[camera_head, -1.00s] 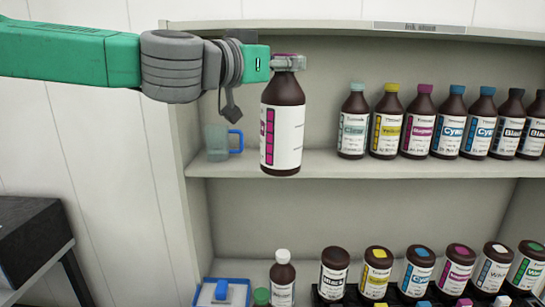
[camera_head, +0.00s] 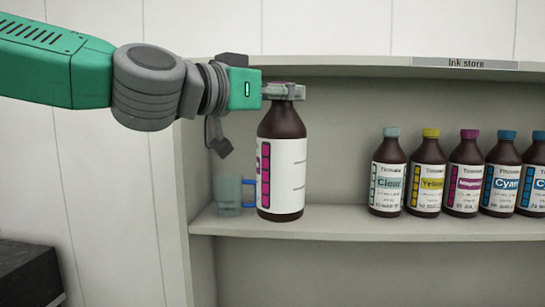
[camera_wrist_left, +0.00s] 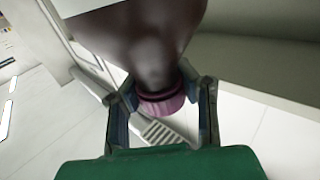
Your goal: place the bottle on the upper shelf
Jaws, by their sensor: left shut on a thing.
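A brown bottle (camera_head: 282,165) with a white label and a magenta strip hangs upright from my left gripper (camera_head: 285,91) in the head view. The gripper is shut around its neck at the magenta cap. In the left wrist view the magenta cap (camera_wrist_left: 162,103) lies between the two fingers (camera_wrist_left: 160,100). The bottle is in front of the upper shelf (camera_head: 330,222), its base overlapping the shelf board in the picture. I cannot tell whether the base touches the board. My right gripper is not in view.
A clear mug (camera_head: 229,194) with a blue handle stands on the shelf just left of and partly behind the bottle. Several ink bottles (camera_head: 387,180) stand in a row to the right. Shelf space between the held bottle and that row is free.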

